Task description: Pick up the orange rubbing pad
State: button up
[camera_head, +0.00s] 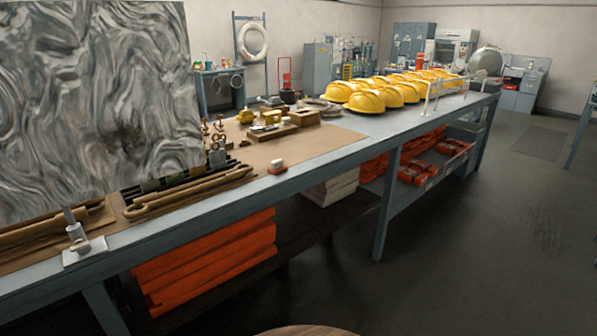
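Wooden-handled tools (190,193) lie left of the block. A wooden tray (273,131) and small brass-coloured pieces stand behind it. Yellow helmets (367,102) cover the far bench. Orange bundles (205,260) fill the shelf below. The floor (460,260) at right is clear.

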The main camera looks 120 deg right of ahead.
aim_at(277, 166)
jog(key=z, duration=4.1)
